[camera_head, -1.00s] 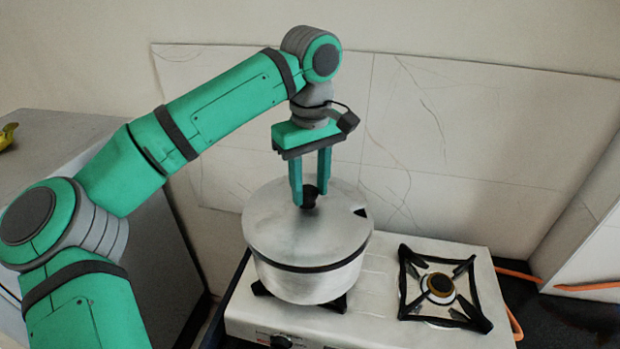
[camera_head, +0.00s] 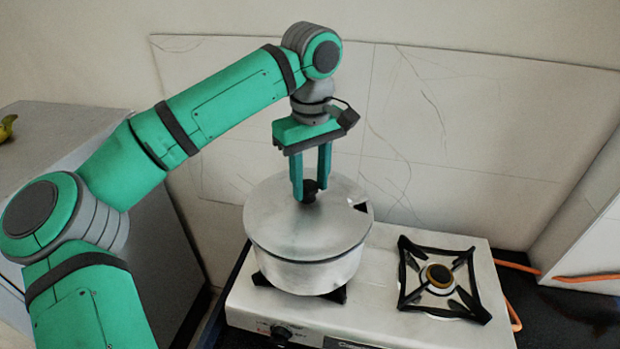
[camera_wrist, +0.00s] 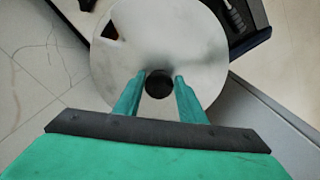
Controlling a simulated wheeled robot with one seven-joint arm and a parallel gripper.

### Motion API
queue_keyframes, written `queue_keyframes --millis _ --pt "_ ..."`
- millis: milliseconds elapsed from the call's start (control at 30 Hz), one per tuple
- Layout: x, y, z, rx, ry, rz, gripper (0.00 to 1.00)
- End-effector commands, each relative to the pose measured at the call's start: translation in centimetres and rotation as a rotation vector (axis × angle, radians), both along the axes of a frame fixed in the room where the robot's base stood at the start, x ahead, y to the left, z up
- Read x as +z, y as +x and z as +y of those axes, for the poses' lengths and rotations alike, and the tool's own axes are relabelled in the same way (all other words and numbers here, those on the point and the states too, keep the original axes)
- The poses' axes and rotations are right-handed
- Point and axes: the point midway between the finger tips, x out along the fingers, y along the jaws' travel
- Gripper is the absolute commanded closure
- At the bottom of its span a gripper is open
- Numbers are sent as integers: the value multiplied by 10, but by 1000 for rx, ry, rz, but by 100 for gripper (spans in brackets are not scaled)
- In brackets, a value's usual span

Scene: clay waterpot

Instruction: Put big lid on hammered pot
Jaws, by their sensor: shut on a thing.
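The big lid (camera_head: 280,222) is a round grey metal disc with a black knob (camera_head: 310,195) and a small notch near its right edge. It lies flat across the top of the hammered pot (camera_head: 310,274), with only a thin dark line along the front seam. My gripper (camera_head: 311,190) points down from above, its two green fingers shut on the knob. In the wrist view the knob (camera_wrist: 159,84) sits between the fingertips, and the lid (camera_wrist: 165,35) hides the pot's mouth.
The pot stands on the left burner of a silver gas stove (camera_head: 380,290). The right burner (camera_head: 438,278) is empty. An orange hose (camera_head: 515,266) runs behind the stove's right side. A grey counter (camera_head: 70,130) is at the left, and a tiled wall is behind.

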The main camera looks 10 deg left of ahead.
Motion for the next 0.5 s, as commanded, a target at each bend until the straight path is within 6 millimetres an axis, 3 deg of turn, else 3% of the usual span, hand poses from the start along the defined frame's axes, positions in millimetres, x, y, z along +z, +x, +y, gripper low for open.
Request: queue_keyframes --millis 500 --pt "-5 0 0 0 1 -1 100"
